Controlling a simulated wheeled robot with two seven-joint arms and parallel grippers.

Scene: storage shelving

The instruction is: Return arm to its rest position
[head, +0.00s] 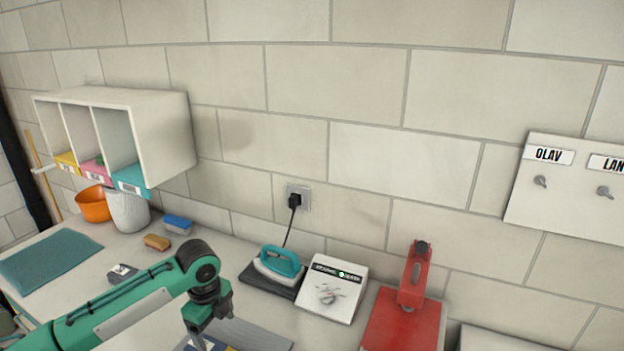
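My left arm (130,305), green and black, reaches in from the lower left over the counter. Its wrist bends down, and my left gripper (207,322) points at the counter over a grey flat surface. Something blue and yellow shows partly just below it at the picture's bottom edge. I cannot tell whether the fingers are open or shut, or whether they touch anything. My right arm and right gripper are not in view.
To the right of the gripper are a teal iron (279,264) on a dark pad, plugged into the wall, a white box (331,291) and a red device (405,318). Behind are a blue-topped sponge (178,224), buckets (93,204) and a wall cubby (160,135). A teal mat (50,260) lies left.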

